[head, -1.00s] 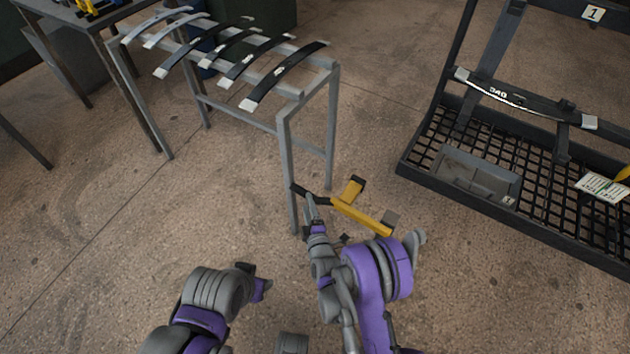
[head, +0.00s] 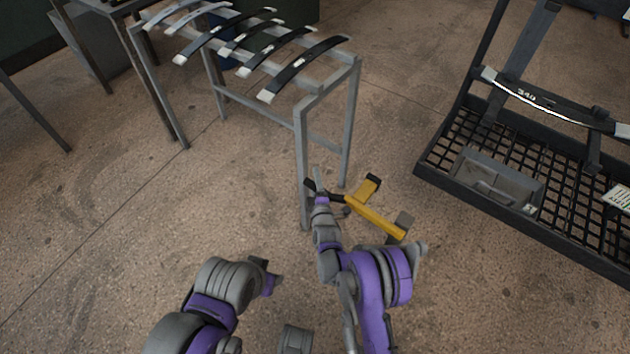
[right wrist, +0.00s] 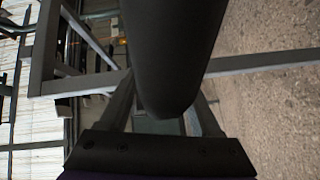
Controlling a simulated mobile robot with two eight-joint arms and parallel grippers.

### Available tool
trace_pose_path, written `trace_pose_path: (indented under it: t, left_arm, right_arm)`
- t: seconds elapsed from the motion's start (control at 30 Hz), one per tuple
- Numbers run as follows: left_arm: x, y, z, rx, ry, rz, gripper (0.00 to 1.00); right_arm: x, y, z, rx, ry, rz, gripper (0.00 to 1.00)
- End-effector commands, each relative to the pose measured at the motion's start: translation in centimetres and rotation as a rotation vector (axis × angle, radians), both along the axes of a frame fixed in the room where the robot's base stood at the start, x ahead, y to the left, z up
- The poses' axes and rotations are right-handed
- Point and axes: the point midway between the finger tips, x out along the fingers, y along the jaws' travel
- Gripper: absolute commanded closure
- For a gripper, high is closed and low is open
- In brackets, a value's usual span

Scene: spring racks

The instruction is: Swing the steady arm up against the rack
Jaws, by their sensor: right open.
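The steady arm (head: 375,215) is a yellow bar with a short yellow branch, dark pads and a black grip (head: 338,197). It juts out low beside the front leg of the grey spring rack (head: 303,150). My right gripper (head: 320,182) is open at the black grip, overlapping it in the head view. In the right wrist view the grip (right wrist: 172,50) is a large dark cylinder in front of the open right gripper (right wrist: 160,120), partly hiding its fingers. Whether they touch it I cannot tell. My left gripper (head: 267,276) is low, away from the rack; its jaws are unclear.
Several curved leaf springs (head: 305,65) lie across the grey rack's top. A dark rack with a mesh base (head: 450,165), a grey tray (head: 495,185) and a spring marked 340 (head: 530,97) stands at right.

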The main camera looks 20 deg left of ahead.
Motion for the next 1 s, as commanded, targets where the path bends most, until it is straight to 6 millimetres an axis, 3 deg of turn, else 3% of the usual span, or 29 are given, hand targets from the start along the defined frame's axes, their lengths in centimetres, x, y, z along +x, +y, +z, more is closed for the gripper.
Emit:
trace_pose_path:
  t: [0.2, 0.23, 0.57, 1.0]
  left_arm:
    - [0.01, 0.00, 0.01, 0.000, 0.000, 0.000, 0.50]
    - [0.01, 0.00, 0.01, 0.000, 0.000, 0.000, 0.50]
    - [0.00, 0.00, 0.01, 0.000, 0.000, 0.000, 0.50]
    - [0.00, 0.00, 0.01, 0.000, 0.000, 0.000, 0.50]
  right_arm:
    - [0.03, 0.02, 0.02, 0.000, 0.000, 0.000, 0.36]
    - [0.02, 0.01, 0.02, 0.000, 0.000, 0.000, 0.39]
    - [0.01, 0.01, 0.01, 0.000, 0.000, 0.000, 0.99]
    - [0.00, 0.01, 0.00, 0.000, 0.000, 0.000, 1.00]
